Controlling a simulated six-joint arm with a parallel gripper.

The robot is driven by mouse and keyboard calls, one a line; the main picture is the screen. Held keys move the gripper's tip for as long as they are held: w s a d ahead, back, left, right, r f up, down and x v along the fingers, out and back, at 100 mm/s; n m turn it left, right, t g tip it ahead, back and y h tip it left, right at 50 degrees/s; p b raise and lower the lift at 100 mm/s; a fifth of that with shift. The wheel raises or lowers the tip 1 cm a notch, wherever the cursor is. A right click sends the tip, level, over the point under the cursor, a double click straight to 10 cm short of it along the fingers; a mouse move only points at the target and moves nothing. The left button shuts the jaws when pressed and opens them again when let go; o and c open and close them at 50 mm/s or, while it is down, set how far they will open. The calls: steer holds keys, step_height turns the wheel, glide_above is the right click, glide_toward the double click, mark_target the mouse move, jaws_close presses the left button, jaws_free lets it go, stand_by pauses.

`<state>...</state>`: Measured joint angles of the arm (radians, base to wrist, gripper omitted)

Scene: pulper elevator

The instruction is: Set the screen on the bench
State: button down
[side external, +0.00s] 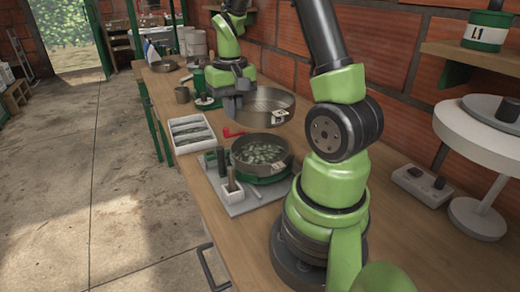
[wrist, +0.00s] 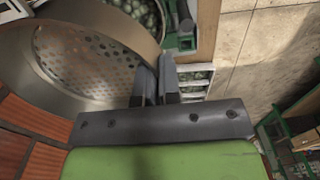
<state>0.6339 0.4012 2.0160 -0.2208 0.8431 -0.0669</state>
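The screen (side external: 268,100) is a wide, round metal pan with a perforated bottom and a pale tag on its side. It is at the middle of the bench (side external: 215,188) in the side view, near the brick wall. I cannot tell whether its underside touches the bench. In the wrist view the screen (wrist: 85,50) fills the upper left, with its holes showing. My gripper (side external: 233,108) is at the screen's left rim. In the wrist view my gripper's fingers (wrist: 160,85) are close together with the rim wall between them.
A pan of greenish beans (side external: 260,152) sits on a green base nearer the camera. A white divided tray (side external: 192,133) and a red object (side external: 233,132) are close by. A dark mug (side external: 182,95) stands left. A white-topped machine (side external: 485,130) is at right.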

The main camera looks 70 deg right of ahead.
step_height(320, 180, down, 10)
steer(key=shift+r, duration=0.2)
stand_by(0.4)
steer(key=shift+f, duration=0.2)
steer(key=c, duration=1.3)
jaws_free()
step_height(320, 180, up, 10)
steer(key=f, duration=0.1)
steer(key=a+r+t, duration=0.1)
steer(key=a+r, duration=0.2)
steer(key=a+r+n+t, duration=0.1)
steer(key=a+r, duration=0.3)
steer(key=s+a+r+n+t, duration=0.1)
steer(key=a+r, duration=0.2)
steer(key=shift+a+r+t, duration=0.15)
steer(key=shift+a+t, duration=0.15)
steer(key=shift+o, duration=0.6)
steer(key=s+a+r+n+t+y, duration=0.2)
steer(key=s+a+r+t, duration=0.1)
steer(key=s+a, duration=0.3)
steer(key=shift+s+a+r+n+t, duration=0.35)
steer(key=shift+a+r, duration=0.25)
steer(key=shift+a, duration=0.5)
steer(key=o, duration=0.5)
steer(key=shift+s+a, duration=0.1)
steer(key=shift+a, duration=0.05)
